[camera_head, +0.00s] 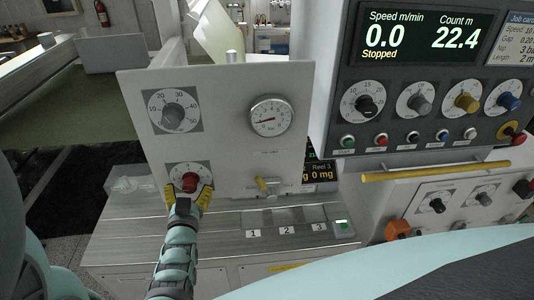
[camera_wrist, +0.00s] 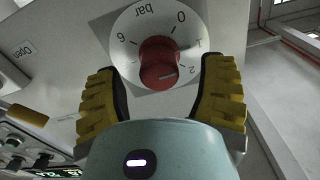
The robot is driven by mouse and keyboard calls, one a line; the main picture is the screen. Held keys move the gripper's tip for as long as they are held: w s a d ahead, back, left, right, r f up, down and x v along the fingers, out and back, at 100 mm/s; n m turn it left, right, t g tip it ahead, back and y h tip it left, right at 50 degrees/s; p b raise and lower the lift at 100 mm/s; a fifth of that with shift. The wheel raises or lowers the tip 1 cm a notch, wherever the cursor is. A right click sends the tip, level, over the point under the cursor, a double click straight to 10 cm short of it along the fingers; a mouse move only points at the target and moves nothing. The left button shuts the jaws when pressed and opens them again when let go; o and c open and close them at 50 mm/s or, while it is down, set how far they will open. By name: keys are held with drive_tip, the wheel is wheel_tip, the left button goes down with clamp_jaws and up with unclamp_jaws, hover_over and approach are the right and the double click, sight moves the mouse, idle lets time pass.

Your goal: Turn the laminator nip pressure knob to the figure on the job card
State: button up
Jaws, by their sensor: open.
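The red knob (camera_head: 190,182) sits low on the grey upright panel (camera_head: 218,150), on a round white dial. In the wrist view the red knob (camera_wrist: 158,62) shows close up, with "bar" and figures including 0, 2 and 6 around it, upside down. The pale mark on its face points to the right, roughly toward 2. My gripper (camera_head: 188,194) is open, its yellow fingers either side of the knob; in the wrist view a gap shows at each side.
A black knob (camera_head: 173,116) and a round gauge (camera_head: 270,115) are above on the same panel. A small yellow-handled valve (camera_head: 266,186) stands to the right of the red knob. A yellow bar (camera_head: 436,171) juts out below the right-hand console.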

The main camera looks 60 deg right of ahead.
drive_tip(key=shift+x, duration=0.85)
drive_tip(key=shift+s, duration=0.1)
clamp_jaws()
